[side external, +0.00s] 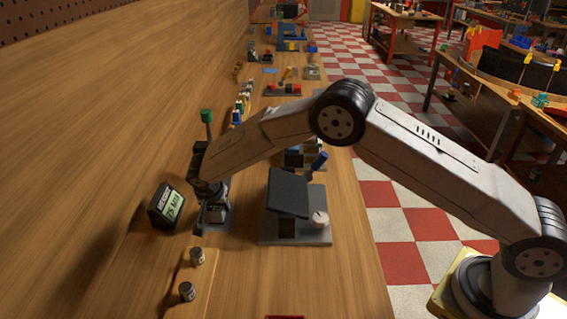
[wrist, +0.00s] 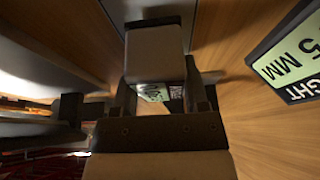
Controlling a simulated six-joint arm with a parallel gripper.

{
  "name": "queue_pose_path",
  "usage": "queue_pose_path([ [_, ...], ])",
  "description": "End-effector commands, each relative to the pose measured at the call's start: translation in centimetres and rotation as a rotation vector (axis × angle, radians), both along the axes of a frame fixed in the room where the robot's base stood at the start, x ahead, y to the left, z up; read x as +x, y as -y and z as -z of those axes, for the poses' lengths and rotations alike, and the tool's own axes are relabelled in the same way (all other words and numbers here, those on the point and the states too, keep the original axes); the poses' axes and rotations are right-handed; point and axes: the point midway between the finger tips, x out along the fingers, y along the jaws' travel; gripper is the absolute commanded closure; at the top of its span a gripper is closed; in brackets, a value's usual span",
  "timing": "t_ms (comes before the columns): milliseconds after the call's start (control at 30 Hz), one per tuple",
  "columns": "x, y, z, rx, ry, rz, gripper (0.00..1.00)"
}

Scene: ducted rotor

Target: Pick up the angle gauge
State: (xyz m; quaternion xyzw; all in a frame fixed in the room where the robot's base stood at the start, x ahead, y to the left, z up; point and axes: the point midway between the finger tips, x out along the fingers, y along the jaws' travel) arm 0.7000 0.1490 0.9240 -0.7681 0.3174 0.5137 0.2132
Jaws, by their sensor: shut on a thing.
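My gripper (wrist: 160,88) is shut on a small box-like thing (wrist: 155,52), which I take to be the angle gauge. It has a pale grey face, a dark top edge and a small greenish display strip low between the fingers. My fingers stand on both sides of it. In the side external view my gripper (side external: 213,205) is low over the wooden bench, just right of a black display box. The held thing is mostly hidden there by my wrist. I cannot tell whether it touches the surface below.
The black display box (side external: 166,206) with a green screen stands close to my gripper's left. A dark tilted plate on a grey base (side external: 303,235) is to the right. Two small cylinders (side external: 196,256) (side external: 187,292) stand in front. Bench behind holds several fixtures.

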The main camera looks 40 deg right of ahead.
Motion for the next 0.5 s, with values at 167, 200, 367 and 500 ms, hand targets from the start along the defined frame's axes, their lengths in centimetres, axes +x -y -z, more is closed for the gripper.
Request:
queue_pose_path([
  [167, 0.1, 0.0, -2.2, -0.002, 0.004, 0.001, 1.0],
  [200, -0.2, 0.1, -2.5, -0.002, 0.002, 0.0, 1.0],
  [367, -1.3, 0.3, -3.9, -0.001, 0.001, 0.0, 1.0],
  [500, -2.6, 0.5, -5.4, -0.001, 0.002, 0.0, 1.0],
])
